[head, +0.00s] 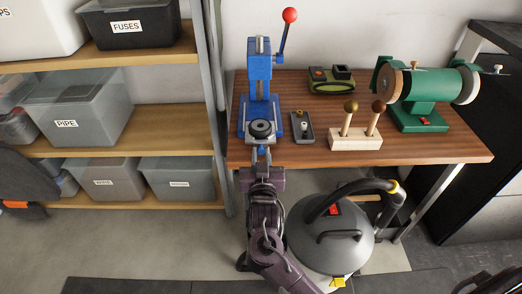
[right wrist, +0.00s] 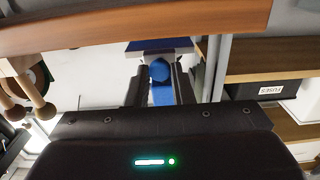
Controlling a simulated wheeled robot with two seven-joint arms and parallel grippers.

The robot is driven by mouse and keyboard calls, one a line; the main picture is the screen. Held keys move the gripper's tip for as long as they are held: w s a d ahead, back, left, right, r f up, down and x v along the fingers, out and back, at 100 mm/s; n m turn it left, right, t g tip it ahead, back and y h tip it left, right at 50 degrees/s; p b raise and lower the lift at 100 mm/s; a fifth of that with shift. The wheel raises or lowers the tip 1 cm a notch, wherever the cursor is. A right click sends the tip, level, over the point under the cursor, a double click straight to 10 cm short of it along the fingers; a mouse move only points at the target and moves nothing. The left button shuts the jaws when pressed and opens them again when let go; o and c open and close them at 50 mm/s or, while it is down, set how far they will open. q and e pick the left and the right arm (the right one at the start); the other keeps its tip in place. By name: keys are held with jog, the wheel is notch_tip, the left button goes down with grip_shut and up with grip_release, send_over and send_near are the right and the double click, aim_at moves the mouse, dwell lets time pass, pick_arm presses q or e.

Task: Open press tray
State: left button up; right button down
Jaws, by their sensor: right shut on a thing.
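The blue press (head: 259,80) stands on the workbench with its red-knobbed lever (head: 285,35) raised. Its tray (head: 252,139) is low at the front of the press, with a dark round piece (head: 261,129) above or on it. My right gripper (head: 261,158) reaches up from below to the tray's front, at the bench edge. In the right wrist view, its two fingers (right wrist: 160,80) are shut on a round blue knob (right wrist: 159,70) at the tray front. How far the tray is pulled out is hard to tell. My left gripper is not in view.
A vacuum (head: 328,235) stands close to my right arm. Shelving (head: 110,118) is at the left.

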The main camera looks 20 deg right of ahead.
jog(key=c, duration=1.3)
grip_release()
jog(key=shift+o, duration=0.2)
jog(key=shift+s+a, duration=0.15)
jog(key=shift+s, duration=0.35)
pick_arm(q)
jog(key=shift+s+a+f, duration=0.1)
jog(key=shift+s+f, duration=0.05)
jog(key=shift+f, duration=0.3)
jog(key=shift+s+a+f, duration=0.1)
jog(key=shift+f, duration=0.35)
pick_arm(e)
jog(key=v, duration=0.6)
jog(key=shift+s, duration=0.35)
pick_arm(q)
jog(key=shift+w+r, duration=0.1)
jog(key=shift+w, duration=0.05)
